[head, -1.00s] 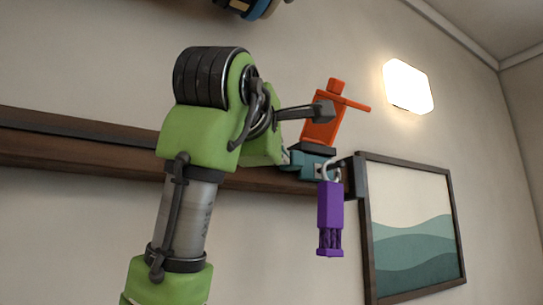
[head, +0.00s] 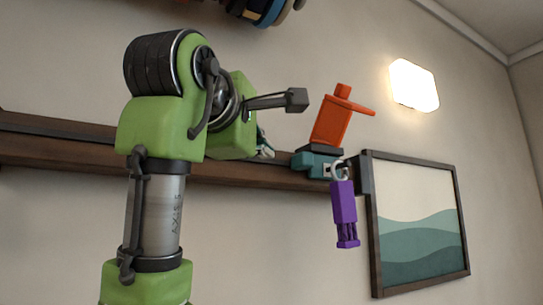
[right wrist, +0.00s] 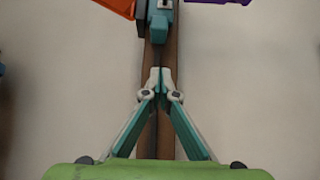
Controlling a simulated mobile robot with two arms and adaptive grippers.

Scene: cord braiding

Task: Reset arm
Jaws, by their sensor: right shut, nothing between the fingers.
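My right gripper (head: 264,147) is mostly hidden behind my green arm in the head view; only its teal and white tips show. In the right wrist view its two teal fingers (right wrist: 160,80) are shut with nothing between them. They stand apart from a teal block (head: 315,163) at the end of the brown beam. An orange piece (head: 340,120) sits above that block, tilted. A purple piece (head: 343,212) hangs from a grey ring below it. The orange piece (right wrist: 118,5) and the purple piece (right wrist: 215,1) are cut off in the wrist view. My left gripper is not seen.
The brown beam (head: 60,158) runs along the wall behind my arm. A framed picture (head: 418,212) and a lit lamp (head: 414,86) are on the wall to the right. A dark object with blue and tan discs (head: 270,8) is cut off at the top.

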